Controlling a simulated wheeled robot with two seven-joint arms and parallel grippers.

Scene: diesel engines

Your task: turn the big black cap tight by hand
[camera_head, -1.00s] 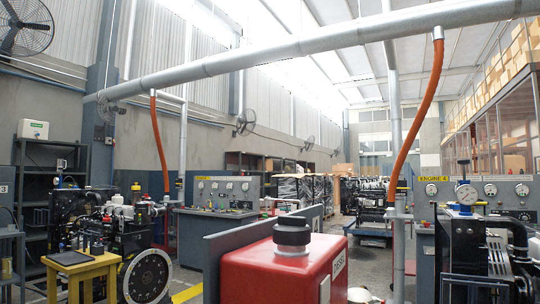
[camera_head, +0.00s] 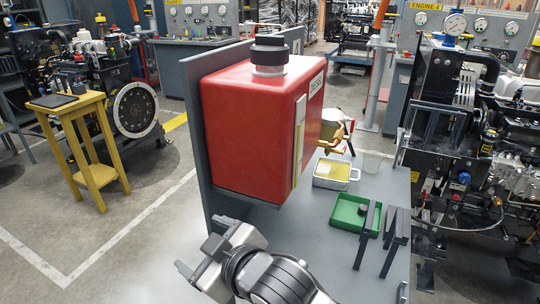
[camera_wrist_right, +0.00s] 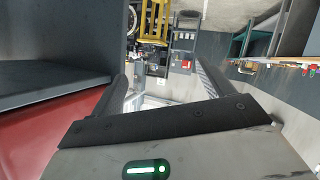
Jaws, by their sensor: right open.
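The big black cap (camera_head: 270,52) sits upright on the neck on top of the red diesel tank (camera_head: 245,130) in the head view. Nothing touches the cap, and I cannot tell how tight it is. My right gripper (camera_head: 199,257) is low in front of the tank, well below the cap and apart from it. In the right wrist view the right gripper (camera_wrist_right: 172,82) has its two fingers spread with nothing between them. A red surface (camera_wrist_right: 45,150) shows at lower left there. My left gripper is not in view.
A grey upright panel (camera_head: 196,130) stands behind the tank. On the grey bench are a white tray (camera_head: 335,184) with yellow contents, a green tray (camera_head: 345,219) and dark upright bars (camera_head: 394,245). A yellow stool (camera_head: 88,135) stands at left. An engine (camera_head: 470,130) stands at right.

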